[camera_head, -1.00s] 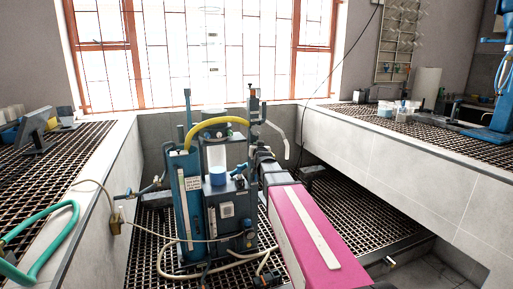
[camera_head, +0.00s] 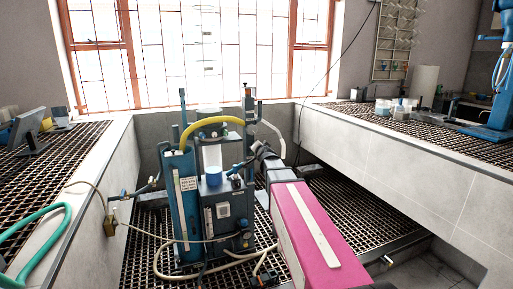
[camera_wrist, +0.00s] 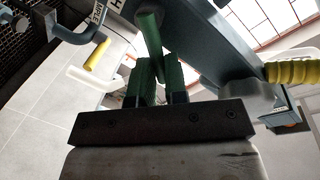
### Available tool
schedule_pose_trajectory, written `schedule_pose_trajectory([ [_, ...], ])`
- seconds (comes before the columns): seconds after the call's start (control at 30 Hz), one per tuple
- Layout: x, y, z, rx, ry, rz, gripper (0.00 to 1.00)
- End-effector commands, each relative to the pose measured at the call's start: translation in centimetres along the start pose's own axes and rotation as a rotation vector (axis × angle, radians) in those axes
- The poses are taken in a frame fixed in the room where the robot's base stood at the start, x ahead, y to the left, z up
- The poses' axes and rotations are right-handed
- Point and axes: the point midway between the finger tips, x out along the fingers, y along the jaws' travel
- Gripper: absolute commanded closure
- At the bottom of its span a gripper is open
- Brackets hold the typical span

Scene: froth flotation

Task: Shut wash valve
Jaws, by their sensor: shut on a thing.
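In the wrist view, my gripper (camera_wrist: 153,74) is shut on a green handle (camera_wrist: 149,28), which stands between its two green-padded fingers. It looks like the wash valve's lever, but the valve body is not clear. In the head view, my gripper (camera_head: 254,154) is at the upper right side of the blue flotation machine (camera_head: 184,205), near the clear vessel with blue at its base (camera_head: 214,166). The fingertips and their hold are too small to make out there.
A yellow hose (camera_head: 212,122) arches over the machine and also shows in the wrist view (camera_wrist: 293,72). A yellow-gripped lever (camera_wrist: 98,55) is at the left of the wrist view. Tiled walls flank the grated floor (camera_head: 340,215). A green hose (camera_head: 48,235) lies on the left bench.

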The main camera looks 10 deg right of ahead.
Motion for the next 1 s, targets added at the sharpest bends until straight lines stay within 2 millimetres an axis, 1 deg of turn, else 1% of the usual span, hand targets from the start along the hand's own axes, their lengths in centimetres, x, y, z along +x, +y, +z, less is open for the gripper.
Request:
schedule_pose_trajectory([
  [0.03, 0.1, 0.0, 0.4, 0.053, -0.020, -0.002, 1.00],
  [0.6, 0.6, 1.9, 1.0, 0.558, -0.123, -0.001, 1.00],
  [0.8, 0.7, 2.3, 1.3, 0.683, -0.149, -0.001, 1.00],
  [1.0, 0.8, 2.5, 1.4, 0.762, -0.164, -0.002, 1.00],
])
